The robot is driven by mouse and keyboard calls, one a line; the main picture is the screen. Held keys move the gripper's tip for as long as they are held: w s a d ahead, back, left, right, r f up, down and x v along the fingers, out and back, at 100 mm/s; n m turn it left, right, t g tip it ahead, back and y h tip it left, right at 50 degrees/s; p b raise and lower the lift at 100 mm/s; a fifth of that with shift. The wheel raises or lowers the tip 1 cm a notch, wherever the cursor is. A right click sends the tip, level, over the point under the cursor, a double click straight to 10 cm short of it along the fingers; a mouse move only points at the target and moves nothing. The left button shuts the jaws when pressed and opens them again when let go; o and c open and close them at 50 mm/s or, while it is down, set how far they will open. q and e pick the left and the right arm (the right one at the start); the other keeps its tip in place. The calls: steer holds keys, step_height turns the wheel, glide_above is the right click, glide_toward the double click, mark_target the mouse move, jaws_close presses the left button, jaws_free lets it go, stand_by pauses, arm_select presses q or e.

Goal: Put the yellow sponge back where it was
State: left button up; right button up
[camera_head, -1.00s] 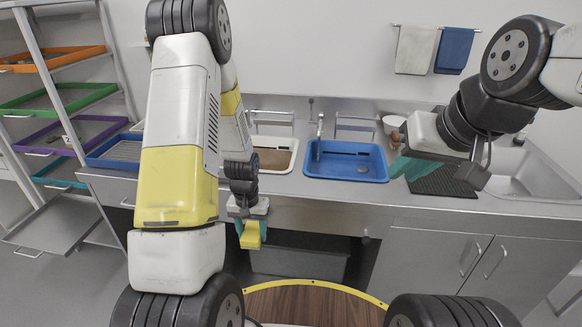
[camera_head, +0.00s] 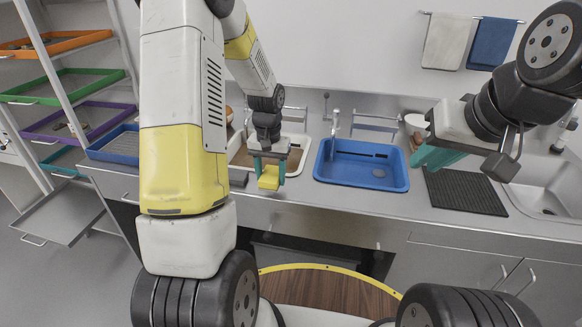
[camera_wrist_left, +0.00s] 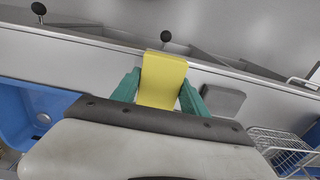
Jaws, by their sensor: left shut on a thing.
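The yellow sponge (camera_head: 268,178) is held between the teal fingers of my left gripper (camera_head: 268,168), in front of the white basin at the counter's front edge. In the left wrist view the sponge (camera_wrist_left: 162,80) stands out between the two fingers, with a steel surface behind it. I cannot tell whether it touches the counter. My right gripper (camera_head: 436,156), with teal fingers, hangs above the counter to the right of the blue basin. It looks empty, but its jaw gap is not clear.
A grey block (camera_wrist_left: 222,100) lies right of the sponge in the left wrist view, near a wire rack (camera_wrist_left: 285,148). The blue basin (camera_head: 362,178), white basin (camera_head: 294,160) and dark ribbed mat (camera_head: 464,192) are on the counter. Shelves with coloured trays (camera_head: 75,85) stand left.

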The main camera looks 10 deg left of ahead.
arm_select(q)
steer(key=w+d, duration=0.2)
steer(key=shift+w+d+f, duration=0.2)
steer(key=shift+w+d, duration=0.05)
steer(key=shift+w, duration=0.1)
steer(key=shift+f, duration=1.7)
steer(key=shift+f, duration=0.1)
steer(key=o, duration=1.2)
